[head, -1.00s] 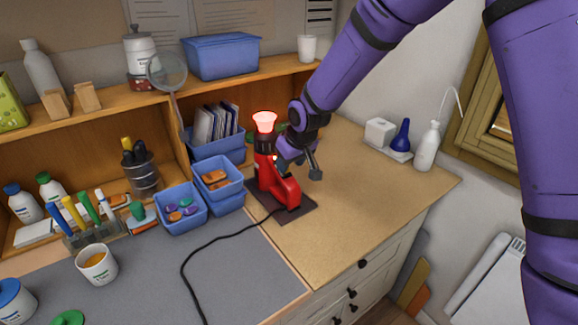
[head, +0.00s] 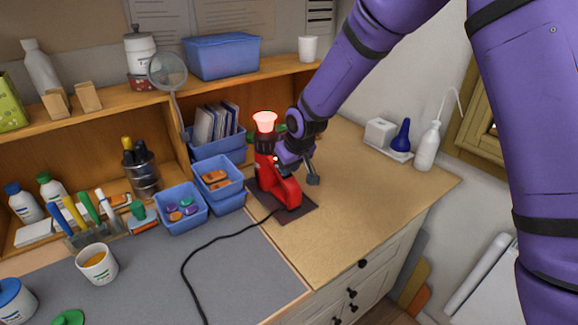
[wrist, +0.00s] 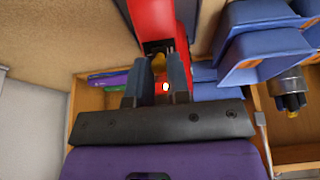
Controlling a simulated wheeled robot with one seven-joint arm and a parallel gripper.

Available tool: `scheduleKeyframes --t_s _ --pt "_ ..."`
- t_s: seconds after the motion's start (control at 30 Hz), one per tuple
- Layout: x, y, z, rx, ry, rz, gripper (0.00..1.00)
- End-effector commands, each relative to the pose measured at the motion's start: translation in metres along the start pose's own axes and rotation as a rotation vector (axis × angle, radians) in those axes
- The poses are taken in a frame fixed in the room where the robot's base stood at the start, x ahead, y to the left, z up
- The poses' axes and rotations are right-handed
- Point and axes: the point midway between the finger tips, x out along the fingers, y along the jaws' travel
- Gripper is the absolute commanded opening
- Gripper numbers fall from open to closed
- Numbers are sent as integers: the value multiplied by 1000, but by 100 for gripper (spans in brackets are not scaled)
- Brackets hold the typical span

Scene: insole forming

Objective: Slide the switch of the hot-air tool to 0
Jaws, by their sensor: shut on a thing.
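The red hot-air tool (head: 286,190) stands upright on a dark base plate, its flared nozzle (head: 265,121) on top glowing pinkish red. My gripper (head: 279,161) is at the right side of the tool's body; its fingertips are mostly hidden in the head view. In the wrist view the red body (wrist: 150,18) is straight ahead. My two fingers (wrist: 160,68) are closed around a small yellowish piece (wrist: 158,63) at a dark recess in the body, which looks like the switch. No 0 mark can be read.
Blue bins (head: 180,221) with coloured pieces stand just left of the tool. A black cord (head: 187,262) runs over the grey mat. The wooden top (head: 375,200) right of the tool is clear up to a white tray with bottles.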

Motion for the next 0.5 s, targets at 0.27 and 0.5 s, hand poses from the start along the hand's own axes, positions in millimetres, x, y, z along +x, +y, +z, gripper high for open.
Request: scheduleKeyframes --t_s 0.27,0.5 --pt "-1 0 -30 0 1 0 0" --pt "-2 0 -34 0 2 0 0"
